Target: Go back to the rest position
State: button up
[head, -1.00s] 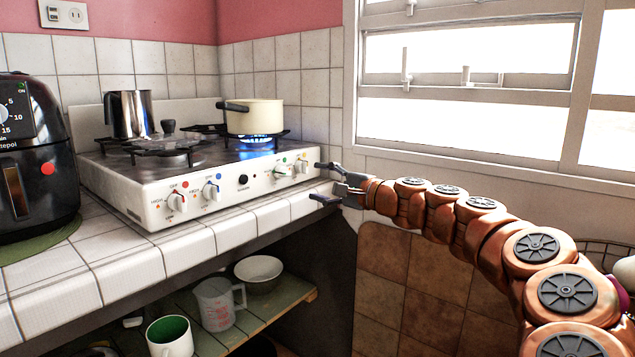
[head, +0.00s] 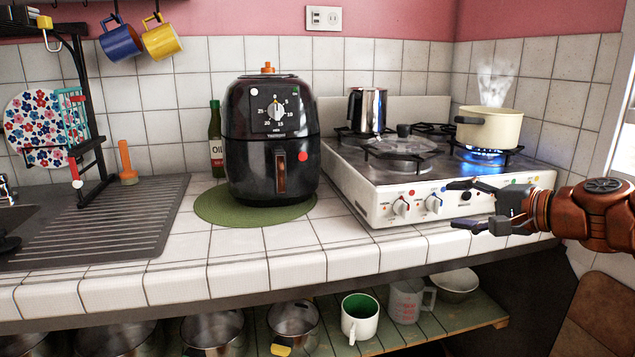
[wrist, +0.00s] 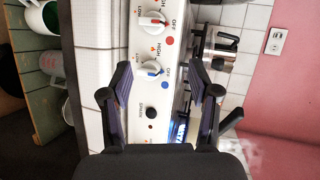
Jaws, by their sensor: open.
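My gripper (head: 462,205) is open and empty in the head view, in front of the right part of the stove's knob panel. In the wrist view its two fingers (wrist: 163,88) are spread apart, with the white stove front (wrist: 142,60) and its knobs behind them. The stove (head: 372,190) stands on the tiled counter. A cream pot (head: 490,128) sits on its right burner over a blue flame, with steam rising. I see nothing between the fingers.
A black air fryer (head: 272,140) stands on a green mat (head: 212,207) left of the stove. A steel pitcher (head: 368,108) is on the stove's back. Below, a shelf (head: 487,310) holds pots, a green-lined mug (head: 360,318), a measuring jug (head: 406,300) and a bowl (head: 455,284).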

jog(key=s+a+f+n+g+h+p, duration=0.1)
jog(key=s+a+n+g+h+p, duration=0.1)
jog(key=s+a+n+g+p, duration=0.85)
jog(key=s+d+g+h+p, duration=0.1)
jog(key=s+g+h+p, duration=0.2)
jog(key=s+p, duration=1)
jog(key=s+h, duration=0.3)
jog(key=s, duration=0.8)
jog(key=shift+d+f, duration=0.15)
jog(key=shift+d, duration=0.15)
